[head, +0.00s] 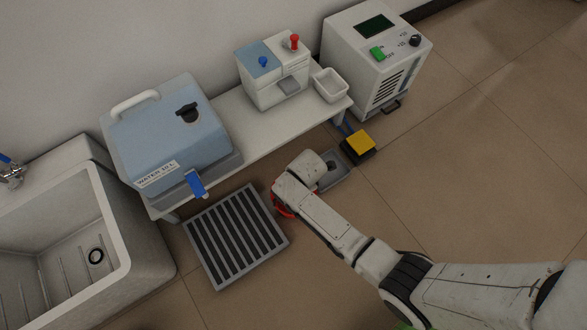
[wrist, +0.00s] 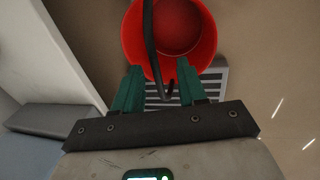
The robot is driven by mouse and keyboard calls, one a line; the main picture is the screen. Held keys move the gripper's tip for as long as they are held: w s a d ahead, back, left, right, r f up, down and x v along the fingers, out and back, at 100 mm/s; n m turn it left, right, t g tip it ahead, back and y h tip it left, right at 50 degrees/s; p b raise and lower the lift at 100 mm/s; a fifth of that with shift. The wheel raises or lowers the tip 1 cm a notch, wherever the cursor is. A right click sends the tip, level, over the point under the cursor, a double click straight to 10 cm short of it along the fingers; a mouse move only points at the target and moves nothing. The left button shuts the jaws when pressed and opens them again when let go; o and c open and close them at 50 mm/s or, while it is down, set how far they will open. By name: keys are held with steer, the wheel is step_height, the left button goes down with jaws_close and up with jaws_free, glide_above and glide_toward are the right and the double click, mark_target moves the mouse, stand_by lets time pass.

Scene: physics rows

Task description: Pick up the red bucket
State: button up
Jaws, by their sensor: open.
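The red bucket (wrist: 203,41) stands just beyond my fingertips in the wrist view. I look down into it, and it seems empty. Its dark handle (wrist: 150,45) stands up and crosses the view, with its curved end between my fingers. In the head view only a red sliver of the bucket (head: 279,208) shows, as my arm hides the rest. My gripper (wrist: 160,84) is open, with its two green fingers apart on either side of the handle's end. I cannot tell whether a finger touches it. In the head view the fingers are hidden behind my wrist.
A grey floor grate (head: 284,239) lies beside the bucket. A white bench (head: 262,137) carries a blue water box (head: 165,135) and a small dispenser (head: 274,88). A yellow pedal (head: 359,142) and grey tray (head: 340,180) sit nearby. A sink (head: 128,238) stands left. Floor at right is clear.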

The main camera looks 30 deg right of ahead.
steer(key=f+b, duration=0.1)
steer(key=w+f+b, duration=0.1)
steer(key=f, duration=0.1)
steer(key=f+b, duration=0.1)
steer(key=f, duration=0.1)
steer(key=shift+w+b, duration=0.3)
steer(key=shift+b, duration=0.1)
steer(key=shift+c, duration=0.2)
jaws_close()
